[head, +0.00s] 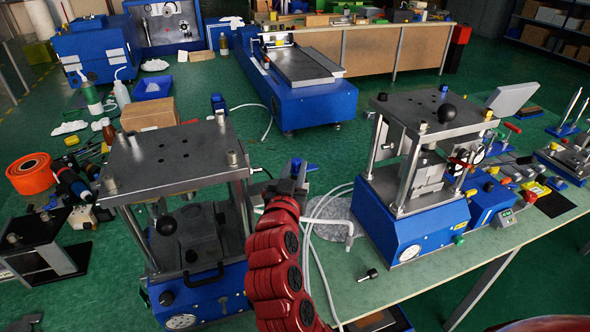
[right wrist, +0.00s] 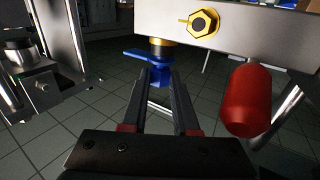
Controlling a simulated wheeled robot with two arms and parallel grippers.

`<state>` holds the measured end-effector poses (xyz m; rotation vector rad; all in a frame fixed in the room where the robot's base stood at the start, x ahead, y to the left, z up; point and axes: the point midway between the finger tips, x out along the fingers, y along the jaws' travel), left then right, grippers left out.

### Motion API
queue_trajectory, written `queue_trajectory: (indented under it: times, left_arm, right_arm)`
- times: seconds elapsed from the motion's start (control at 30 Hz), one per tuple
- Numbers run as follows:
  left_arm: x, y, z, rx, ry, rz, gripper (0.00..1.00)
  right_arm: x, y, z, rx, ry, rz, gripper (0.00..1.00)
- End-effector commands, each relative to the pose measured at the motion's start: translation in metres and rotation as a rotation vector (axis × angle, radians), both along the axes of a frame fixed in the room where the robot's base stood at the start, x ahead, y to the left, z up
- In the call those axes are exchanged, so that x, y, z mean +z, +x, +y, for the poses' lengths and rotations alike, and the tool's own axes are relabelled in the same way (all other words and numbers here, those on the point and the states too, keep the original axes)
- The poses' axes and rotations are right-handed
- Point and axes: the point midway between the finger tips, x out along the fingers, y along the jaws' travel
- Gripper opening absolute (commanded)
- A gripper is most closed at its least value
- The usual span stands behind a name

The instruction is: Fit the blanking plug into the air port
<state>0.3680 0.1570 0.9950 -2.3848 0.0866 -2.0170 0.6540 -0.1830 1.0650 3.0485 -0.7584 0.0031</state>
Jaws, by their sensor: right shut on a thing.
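My right gripper (head: 291,183) is in the middle of the head view, between the two presses. In the right wrist view my right gripper (right wrist: 160,85) is shut on a blue winged piece (right wrist: 148,57), which seems to be the blanking plug. A brass ring (right wrist: 161,42) shows just above it, under the edge of a metal block (right wrist: 240,22). I cannot tell whether the ring belongs to the plug or to the block. A brass hex fitting (right wrist: 203,22) sits on the block's face; I cannot tell whether it is the air port. My left gripper is not in view.
A press (head: 178,160) stands left of my right arm, and a blue-based press (head: 405,235) stands to the right. A small black-headed part (head: 368,275) lies on the green bench. Pale hoses (head: 315,262) run beside my arm. A red cylinder (right wrist: 250,98) hangs near the gripper.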

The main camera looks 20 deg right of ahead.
Motion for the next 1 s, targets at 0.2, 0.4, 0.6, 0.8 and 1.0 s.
queue_trajectory:
  times: [0.2,0.4,0.6,0.8,1.0]
  left_arm:
    - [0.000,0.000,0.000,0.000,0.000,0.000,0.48]
    - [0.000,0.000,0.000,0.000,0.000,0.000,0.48]
    - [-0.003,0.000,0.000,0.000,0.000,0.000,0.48]
    - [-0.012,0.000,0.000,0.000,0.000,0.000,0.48]
    - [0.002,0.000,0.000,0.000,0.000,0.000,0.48]
  right_arm:
    - [-0.002,0.000,0.000,0.000,0.000,0.004,0.62]
    - [-0.002,0.000,0.000,0.000,0.000,0.006,0.63]
    - [-0.003,-0.005,0.004,0.002,-0.001,0.004,0.63]
    - [-0.003,-0.033,0.020,0.005,-0.001,0.000,0.63]
    - [0.003,-0.063,0.037,0.009,0.004,0.006,0.63]
